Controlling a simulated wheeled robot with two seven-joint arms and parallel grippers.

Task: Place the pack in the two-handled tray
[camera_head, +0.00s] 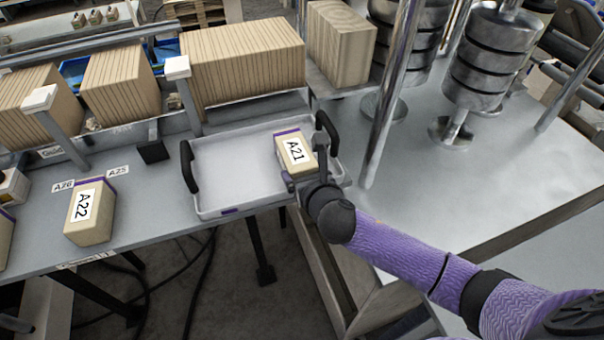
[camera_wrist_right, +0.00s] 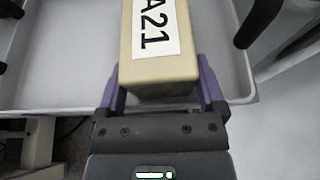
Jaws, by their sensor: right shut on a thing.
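The pack (camera_head: 294,150) is a tan block with a white label reading A21 and a purple band. It is over the right part of the two-handled tray (camera_head: 235,180), a shallow white tray with black handles at its left and right ends. My right gripper (camera_head: 303,178) is shut on the pack's near end. In the right wrist view the pack (camera_wrist_right: 158,65) sits between the purple fingers of the gripper (camera_wrist_right: 160,92), with the tray (camera_wrist_right: 65,60) beneath. I cannot tell whether the pack touches the tray floor. My left gripper is not in view.
Another pack labelled A22 (camera_head: 91,212) stands on the table left of the tray. Large tan stacks (camera_head: 243,62) line the back behind posts. A metal pole (camera_head: 388,95) and steel rollers (camera_head: 490,60) stand to the right. The tray's left and middle floor is bare.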

